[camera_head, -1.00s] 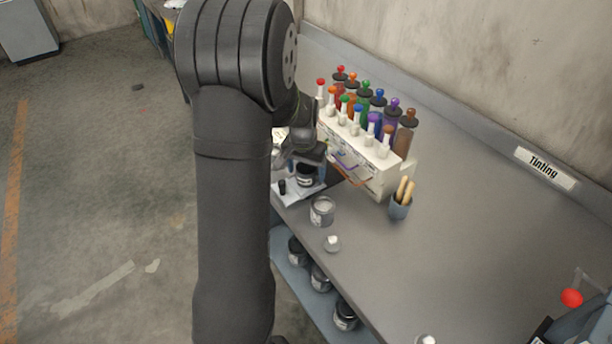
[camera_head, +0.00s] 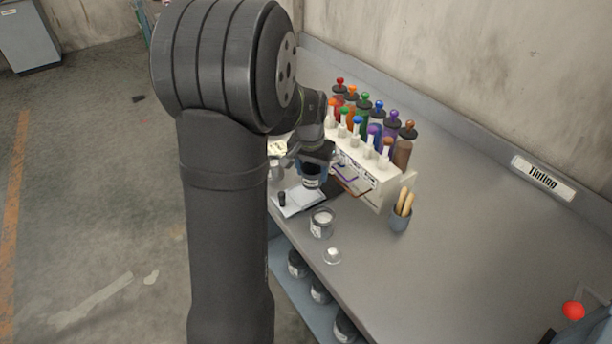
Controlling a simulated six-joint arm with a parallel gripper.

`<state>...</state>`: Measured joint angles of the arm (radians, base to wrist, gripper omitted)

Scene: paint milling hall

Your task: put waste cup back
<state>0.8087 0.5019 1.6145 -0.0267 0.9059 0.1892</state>
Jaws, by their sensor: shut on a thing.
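My gripper (camera_head: 314,160) is shut on a dark cup (camera_head: 312,178) with a pale band or label, which may be the waste cup. It holds the cup roughly upright, over or beside a white scale-like plate (camera_head: 298,202) with a small black part on it. I cannot tell whether the cup is clear of the surface below. The fingertips are small and partly hidden by my wrist. An open tin with pale contents (camera_head: 321,223) stands in front of the plate on the bench.
A white rack (camera_head: 375,170) of coloured bottles stands behind and right of my gripper. A blue-grey pot with wooden sticks (camera_head: 400,218) and a small pale round item (camera_head: 332,256) are on the bench. The bench's right side (camera_head: 470,230) is mostly clear. Dark tins stand on a shelf below.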

